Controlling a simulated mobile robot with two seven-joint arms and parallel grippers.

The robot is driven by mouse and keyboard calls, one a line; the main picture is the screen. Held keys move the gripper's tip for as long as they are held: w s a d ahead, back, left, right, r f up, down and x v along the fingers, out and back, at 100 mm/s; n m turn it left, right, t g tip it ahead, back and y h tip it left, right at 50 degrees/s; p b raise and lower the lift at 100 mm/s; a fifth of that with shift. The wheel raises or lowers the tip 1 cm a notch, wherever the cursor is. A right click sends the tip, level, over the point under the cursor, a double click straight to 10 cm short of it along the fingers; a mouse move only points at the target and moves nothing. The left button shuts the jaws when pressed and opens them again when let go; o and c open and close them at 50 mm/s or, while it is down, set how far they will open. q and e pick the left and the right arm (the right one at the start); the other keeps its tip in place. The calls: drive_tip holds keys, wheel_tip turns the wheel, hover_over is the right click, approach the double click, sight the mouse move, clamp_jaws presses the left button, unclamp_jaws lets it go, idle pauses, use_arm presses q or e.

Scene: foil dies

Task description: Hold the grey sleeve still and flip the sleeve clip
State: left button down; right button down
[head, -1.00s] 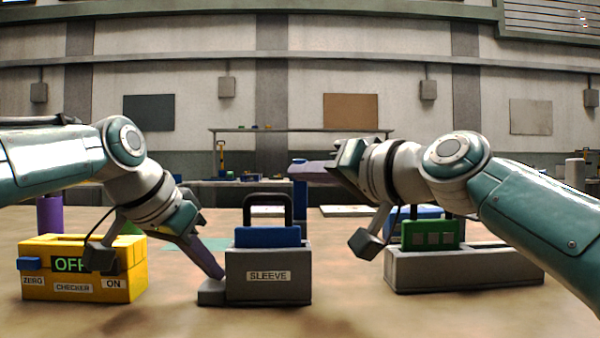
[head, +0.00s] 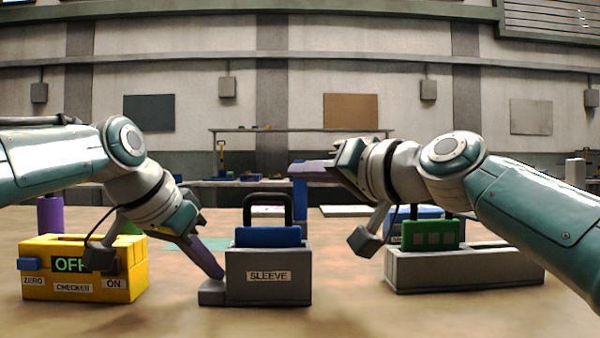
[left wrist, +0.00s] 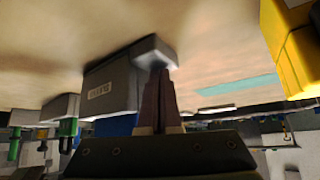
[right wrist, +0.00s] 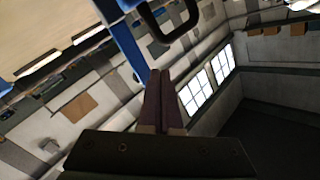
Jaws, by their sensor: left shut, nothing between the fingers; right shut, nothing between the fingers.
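The grey sleeve (head: 268,288) stands on the table, labelled SLEEVE, with a blue block (head: 267,237) and black handle (head: 267,200) in its top. A low grey foot (head: 211,297) sticks out at its left. My left gripper (head: 221,275) is shut and empty, its tips down at the foot; the left wrist view shows them against it (left wrist: 160,70). An upright blue post (head: 300,215), likely the sleeve clip, rises by the sleeve's right rear. My right gripper (head: 292,169) is shut and empty, its tips across the post's top; contact is unclear. The right wrist view shows a blue bar (right wrist: 126,48).
A yellow checker box (head: 82,280) showing OFF stands left, partly behind my left wrist. A grey holder (head: 465,272) with a green block (head: 430,235) stands right, below my right arm.

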use_arm(q)
drive_tip(key=shift+s+f, duration=0.15)
drive_tip(key=shift+f, duration=0.15)
use_arm(e)
drive_tip(key=shift+s+f, duration=0.15)
drive_tip(key=shift+s, duration=0.9)
drive_tip(key=s, duration=0.5)
drive_tip(key=shift+d+f, duration=0.1)
drive_tip(key=shift+f, duration=0.15)
use_arm(q)
drive_tip(key=shift+r, duration=0.15)
use_arm(e)
drive_tip(key=shift+r, duration=0.15)
